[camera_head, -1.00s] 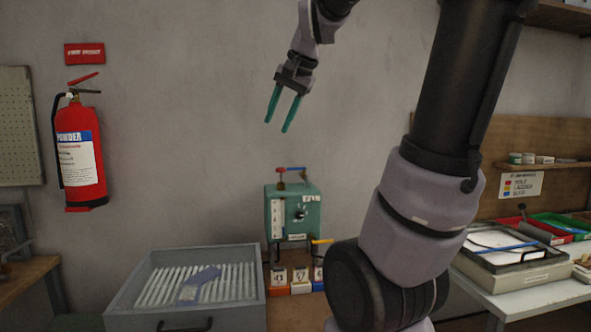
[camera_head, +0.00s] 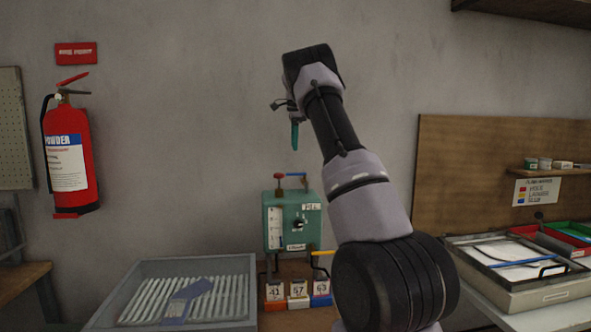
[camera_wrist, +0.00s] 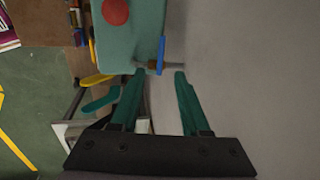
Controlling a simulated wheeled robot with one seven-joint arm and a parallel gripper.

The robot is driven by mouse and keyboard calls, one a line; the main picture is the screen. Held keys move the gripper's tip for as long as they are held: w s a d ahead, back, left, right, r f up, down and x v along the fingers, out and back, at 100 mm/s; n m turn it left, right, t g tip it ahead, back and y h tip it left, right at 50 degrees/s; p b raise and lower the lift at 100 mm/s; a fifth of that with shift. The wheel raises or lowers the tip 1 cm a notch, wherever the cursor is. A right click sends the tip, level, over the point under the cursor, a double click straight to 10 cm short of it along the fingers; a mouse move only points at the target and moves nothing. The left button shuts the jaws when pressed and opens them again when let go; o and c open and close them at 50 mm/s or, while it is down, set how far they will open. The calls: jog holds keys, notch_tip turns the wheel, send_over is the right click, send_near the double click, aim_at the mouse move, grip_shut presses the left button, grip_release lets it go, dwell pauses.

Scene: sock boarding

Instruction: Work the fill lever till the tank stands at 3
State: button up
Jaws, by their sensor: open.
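The teal tank box (camera_head: 290,238) stands behind the drawer units in the head view. It has a white level gauge (camera_head: 274,229) on its front; the level and small labels are too small to read. A red round knob (camera_head: 280,177) and a blue lever (camera_head: 297,175) are on top; a yellow lever (camera_head: 322,252) is at the lower right. I cannot tell which is the fill lever. My gripper (camera_head: 294,143) points down above the box, apart from it. In the wrist view, my gripper (camera_wrist: 159,74) is open and empty, with the blue lever (camera_wrist: 161,55) just beyond its fingertips.
A grey tray (camera_head: 245,290) with white ribs and a blue-grey piece stands at left. Small numbered bins (camera_head: 298,300) sit below the box. A fire extinguisher (camera_head: 70,160) hangs on the wall. A bench with trays (camera_head: 520,265) is at right.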

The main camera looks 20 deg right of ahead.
aim_at(294, 174)
jog(key=f, duration=0.3)
jog(key=w+f, duration=0.1)
jog(key=f, duration=0.3)
jog(key=w+f, duration=0.1)
jog(key=f, duration=0.3)
jog(key=shift+w+d, duration=0.2)
jog(key=shift+d, duration=0.15)
grip_shut()
jog(key=shift+r, duration=0.1)
dwell(0.8)
